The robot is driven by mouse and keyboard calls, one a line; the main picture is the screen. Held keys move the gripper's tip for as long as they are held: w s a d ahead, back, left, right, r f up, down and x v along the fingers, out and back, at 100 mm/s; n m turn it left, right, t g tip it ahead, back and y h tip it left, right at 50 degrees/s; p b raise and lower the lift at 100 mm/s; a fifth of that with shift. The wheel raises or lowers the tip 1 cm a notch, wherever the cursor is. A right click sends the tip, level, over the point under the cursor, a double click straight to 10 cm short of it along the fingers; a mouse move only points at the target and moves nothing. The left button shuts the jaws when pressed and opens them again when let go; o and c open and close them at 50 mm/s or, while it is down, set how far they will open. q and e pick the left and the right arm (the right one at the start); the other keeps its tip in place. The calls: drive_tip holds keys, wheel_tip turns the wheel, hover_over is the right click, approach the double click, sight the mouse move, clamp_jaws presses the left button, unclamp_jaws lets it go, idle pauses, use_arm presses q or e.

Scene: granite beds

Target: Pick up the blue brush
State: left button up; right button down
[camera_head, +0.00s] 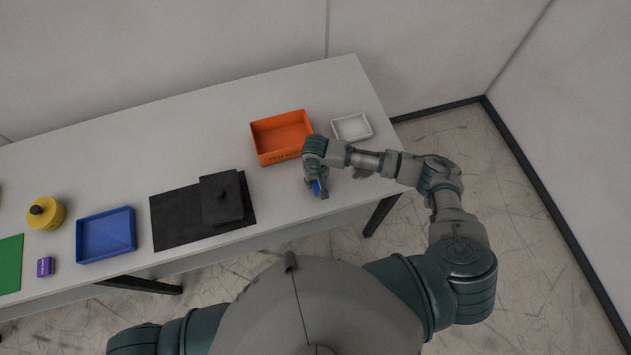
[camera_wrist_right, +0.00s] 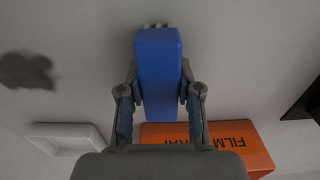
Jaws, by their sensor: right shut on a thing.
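The blue brush (camera_wrist_right: 158,75) is a blue block with pale bristles at its far end in the right wrist view. My right gripper (camera_wrist_right: 160,95) is shut on it, one finger on each side. In the head view, the right gripper (camera_head: 317,188) is over the table's front right part, in front of the orange box, and only a bit of the blue brush (camera_head: 316,187) shows between its fingers. I cannot tell for sure whether the brush is clear of the tabletop. My left gripper is not in view.
An orange box (camera_head: 263,143) and a white tray (camera_head: 335,132) stand behind the right gripper. A black mat (camera_head: 172,218) with a dark block (camera_head: 222,198), a blue tray (camera_head: 106,212), a yellow container (camera_head: 46,213), a purple box (camera_head: 45,267) and a green sheet (camera_head: 10,264) are further left.

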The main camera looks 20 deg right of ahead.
drive_tip(key=shift+r, duration=0.1)
drive_tip(key=shift+r, duration=0.6)
wheel_tip(320, 180, up, 2)
drive_tip(key=shift+r, duration=0.15)
drive_tip(key=s+r+b, duration=0.1)
drive_tip(key=s, duration=1.5)
drive_tip(key=shift+a+r, duration=0.15)
drive_tip(key=shift+r, duration=0.05)
